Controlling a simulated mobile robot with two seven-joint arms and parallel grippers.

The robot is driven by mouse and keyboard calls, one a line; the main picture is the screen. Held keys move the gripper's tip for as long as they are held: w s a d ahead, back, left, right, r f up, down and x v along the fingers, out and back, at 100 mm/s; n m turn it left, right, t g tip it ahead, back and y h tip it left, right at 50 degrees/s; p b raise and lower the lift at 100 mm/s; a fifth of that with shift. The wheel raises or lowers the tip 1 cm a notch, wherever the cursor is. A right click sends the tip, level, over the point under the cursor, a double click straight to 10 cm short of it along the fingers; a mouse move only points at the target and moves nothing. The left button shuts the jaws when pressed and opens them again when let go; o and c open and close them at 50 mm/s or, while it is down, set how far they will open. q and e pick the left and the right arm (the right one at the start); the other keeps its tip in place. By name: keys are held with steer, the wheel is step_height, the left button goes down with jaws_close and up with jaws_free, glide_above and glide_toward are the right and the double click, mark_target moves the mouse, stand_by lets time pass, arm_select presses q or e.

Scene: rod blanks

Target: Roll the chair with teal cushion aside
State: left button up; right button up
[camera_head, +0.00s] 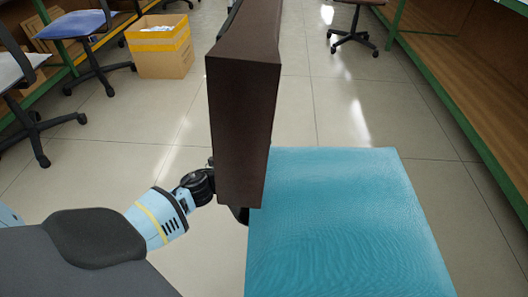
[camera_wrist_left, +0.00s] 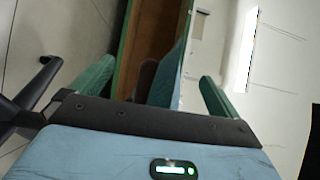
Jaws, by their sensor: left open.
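The chair's square teal cushion (camera_head: 340,225) fills the lower right of the head view. A tall dark brown slab (camera_head: 240,130), apparently the chair's backrest seen nearly edge-on, stands at the cushion's left side. My left arm reaches in from the lower left, and its dark end meets the slab's lower left edge in the picture. The slab hides the fingers there. In the left wrist view my left gripper (camera_wrist_left: 155,75) is open, with two green fingers spread. A teal piece and a dark brown piece show between them; I cannot tell contact. My right gripper is not in view.
A cardboard box (camera_head: 160,50) stands at the back left, near a chair with a blue seat (camera_head: 72,24). Another chair with a grey seat (camera_head: 14,70) is at the left edge. A dark chair base (camera_head: 352,38) stands behind. Green-edged shelving (camera_head: 480,80) lines the right; tiled floor between is clear.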

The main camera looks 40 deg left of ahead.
arm_select(q)
steer(key=p+v, duration=0.1)
steer(key=v, duration=0.6)
steer(key=shift+r, duration=0.1)
steer(key=shift+p, duration=0.3)
